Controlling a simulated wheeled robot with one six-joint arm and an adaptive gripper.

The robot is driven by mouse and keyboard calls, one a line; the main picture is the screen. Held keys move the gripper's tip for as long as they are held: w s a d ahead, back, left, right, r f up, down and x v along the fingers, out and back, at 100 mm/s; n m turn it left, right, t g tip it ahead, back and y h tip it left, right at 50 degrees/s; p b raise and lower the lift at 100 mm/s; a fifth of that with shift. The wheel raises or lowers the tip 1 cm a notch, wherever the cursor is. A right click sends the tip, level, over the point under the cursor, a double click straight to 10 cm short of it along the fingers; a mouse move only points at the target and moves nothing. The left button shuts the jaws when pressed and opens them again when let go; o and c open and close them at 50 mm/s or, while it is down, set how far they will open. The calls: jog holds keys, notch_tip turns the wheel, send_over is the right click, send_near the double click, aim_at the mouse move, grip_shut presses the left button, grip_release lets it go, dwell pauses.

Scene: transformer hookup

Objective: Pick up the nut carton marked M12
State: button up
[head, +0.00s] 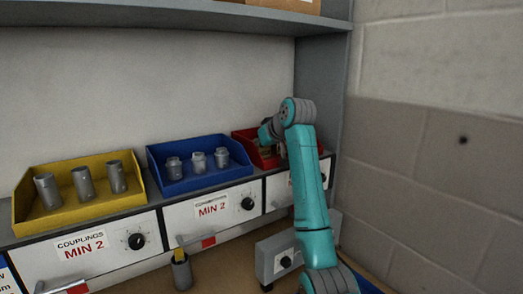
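My teal and grey arm reaches up from the lower right to the red bin (258,160) at the right end of the shelf. A small brownish shape shows inside the red bin beside the wrist, too small and covered to identify. No marking M12 can be read anywhere in the head view.
A yellow bin (70,218) and a blue bin (205,182) each hold several grey fittings. Labelled drawer fronts with black knobs run below. A grey box (278,260) stands on the bench near my arm. A block wall (430,180) closes the right side; an upper shelf (150,15) hangs above.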

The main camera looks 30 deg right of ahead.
jog(key=c, duration=1)
jog(key=shift+r, duration=0.1)
